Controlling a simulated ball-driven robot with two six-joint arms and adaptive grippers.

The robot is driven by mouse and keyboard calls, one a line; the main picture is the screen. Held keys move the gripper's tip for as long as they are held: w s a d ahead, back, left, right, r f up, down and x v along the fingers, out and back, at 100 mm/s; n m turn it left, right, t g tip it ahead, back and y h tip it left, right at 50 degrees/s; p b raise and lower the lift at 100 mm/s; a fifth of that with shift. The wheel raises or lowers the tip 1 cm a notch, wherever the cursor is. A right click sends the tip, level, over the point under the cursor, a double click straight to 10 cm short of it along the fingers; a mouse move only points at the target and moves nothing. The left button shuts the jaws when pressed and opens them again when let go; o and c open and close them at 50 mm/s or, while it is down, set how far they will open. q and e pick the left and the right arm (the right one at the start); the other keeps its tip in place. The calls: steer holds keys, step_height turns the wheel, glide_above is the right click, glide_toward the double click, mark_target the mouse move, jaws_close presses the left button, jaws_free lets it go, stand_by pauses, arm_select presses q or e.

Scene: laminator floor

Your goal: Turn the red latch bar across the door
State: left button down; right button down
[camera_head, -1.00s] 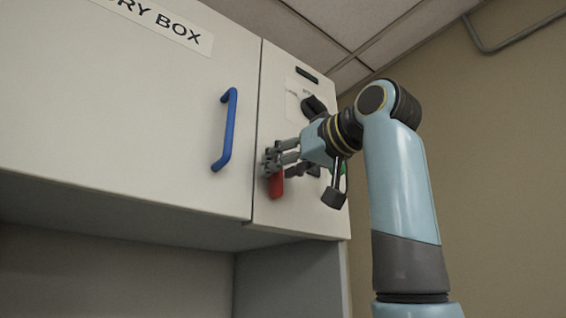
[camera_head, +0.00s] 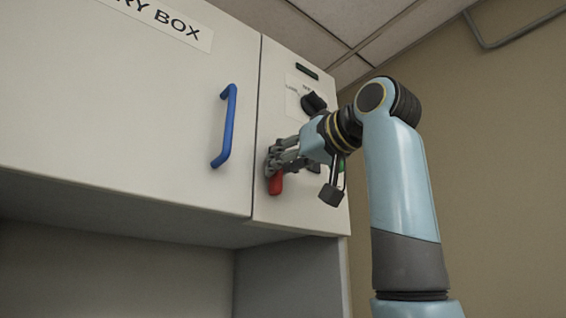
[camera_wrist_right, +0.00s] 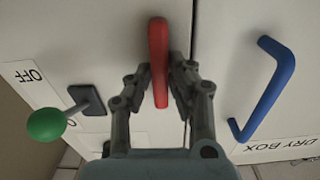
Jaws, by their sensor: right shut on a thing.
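The red latch bar (camera_head: 276,184) hangs downward on the narrow panel at the right of the cabinet, near the seam with the door (camera_head: 120,130). My right gripper (camera_head: 277,164) is at the bar's upper part. In the right wrist view my right gripper (camera_wrist_right: 157,88) has a finger on each side of the red bar (camera_wrist_right: 158,50), shut on it. The bar's free end sticks out past the fingertips. The fingers hide its pivot in the head view. The door shows beside the seam in the right wrist view (camera_wrist_right: 290,40). My left gripper is not in view.
A blue handle (camera_head: 228,127) stands out from the door, left of the bar. A black knob (camera_head: 314,103) is above my right gripper. A green ball-ended lever (camera_wrist_right: 46,124) stands close beside the gripper. Open space lies below the cabinet.

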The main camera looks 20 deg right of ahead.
steer(key=shift+d+m+p, duration=0.1)
steer(key=shift+m+p, duration=6.6)
steer(key=shift+m, duration=2)
steer(key=shift+f, duration=0.15)
steer(key=c, duration=1.2)
jaws_free()
steer(key=shift+c, duration=0.2)
